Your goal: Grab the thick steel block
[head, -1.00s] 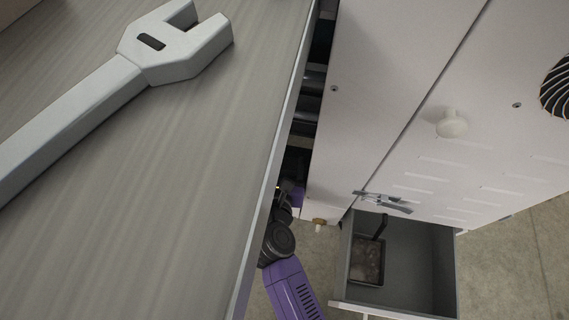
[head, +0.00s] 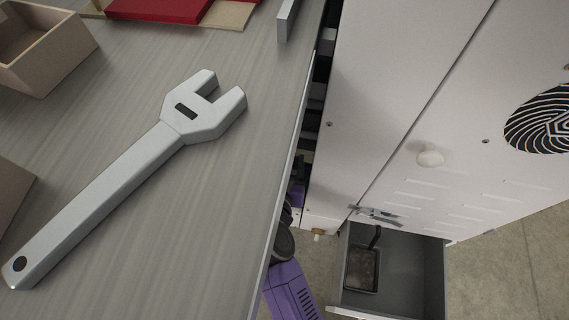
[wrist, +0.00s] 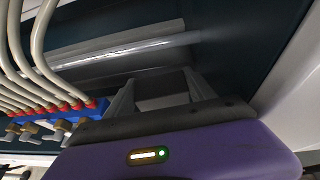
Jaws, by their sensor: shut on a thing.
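In the wrist view my gripper (wrist: 160,98) is shut on a grey block, which I take to be the thick steel block (wrist: 162,86). The block sits between the two fingers, with a dark upper face and a lighter face towards the camera. The gripper and block are inside a dark recess of the machine, near a long pale bar (wrist: 120,47). Whether the block touches a surface below is not clear. The head view does not show the gripper or this block; only part of my purple arm shows beside the table.
Pale hoses with red collars (wrist: 92,104) run close on the left in the wrist view. The table (head: 215,190) holds a big wrench (head: 120,180), an open box (head: 45,55) and a red panel (head: 160,8). A drawer (head: 412,275) stands open below the white machine (head: 400,110).

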